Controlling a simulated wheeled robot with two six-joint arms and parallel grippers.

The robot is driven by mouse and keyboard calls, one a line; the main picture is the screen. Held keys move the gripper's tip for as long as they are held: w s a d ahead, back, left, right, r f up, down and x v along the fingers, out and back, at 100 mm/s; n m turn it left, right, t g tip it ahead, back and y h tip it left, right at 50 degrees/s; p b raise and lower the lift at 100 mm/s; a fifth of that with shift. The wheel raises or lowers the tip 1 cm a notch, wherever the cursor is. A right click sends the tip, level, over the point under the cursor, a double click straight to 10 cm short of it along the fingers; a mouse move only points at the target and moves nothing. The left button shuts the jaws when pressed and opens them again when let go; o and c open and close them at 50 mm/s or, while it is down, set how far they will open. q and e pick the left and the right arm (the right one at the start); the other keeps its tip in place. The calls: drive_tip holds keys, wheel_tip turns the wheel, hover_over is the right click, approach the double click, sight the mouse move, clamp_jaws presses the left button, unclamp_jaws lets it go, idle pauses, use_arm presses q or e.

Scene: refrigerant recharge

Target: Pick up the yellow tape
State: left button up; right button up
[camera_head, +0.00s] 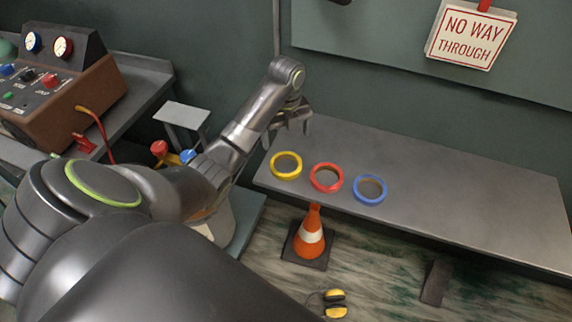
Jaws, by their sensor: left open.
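The yellow tape (274,171) is a ring lying flat at the left end of the grey bench (470,205). A red tape ring (314,183) and a blue tape ring (357,192) lie beside it to the right. My left gripper (288,134) is open and empty, above the bench just behind the yellow tape and apart from it. Its fingers point down. My right gripper is not in view.
An orange cone (309,236) stands on the floor before the bench. Yellow ear muffs (335,304) lie near it. A brown control box (62,100) with gauges sits at left. A "NO WAY THROUGH" sign (471,36) hangs on the wall. The bench's right side is clear.

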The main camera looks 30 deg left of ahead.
use_arm(q)
drive_tip(key=b, duration=0.4)
approach(287, 169)
drive_tip(key=shift+a+f+p, duration=0.1)
drive_tip(key=shift+f+p, duration=0.25)
drive_tip(key=shift+p, duration=0.2)
drive_tip(key=shift+f, duration=3.05)
drive_tip(key=c, duration=0.8)
wheel_tip(287, 169, up, 10)
drive_tip(key=p, duration=0.1)
drive_tip(key=shift+p, duration=0.35)
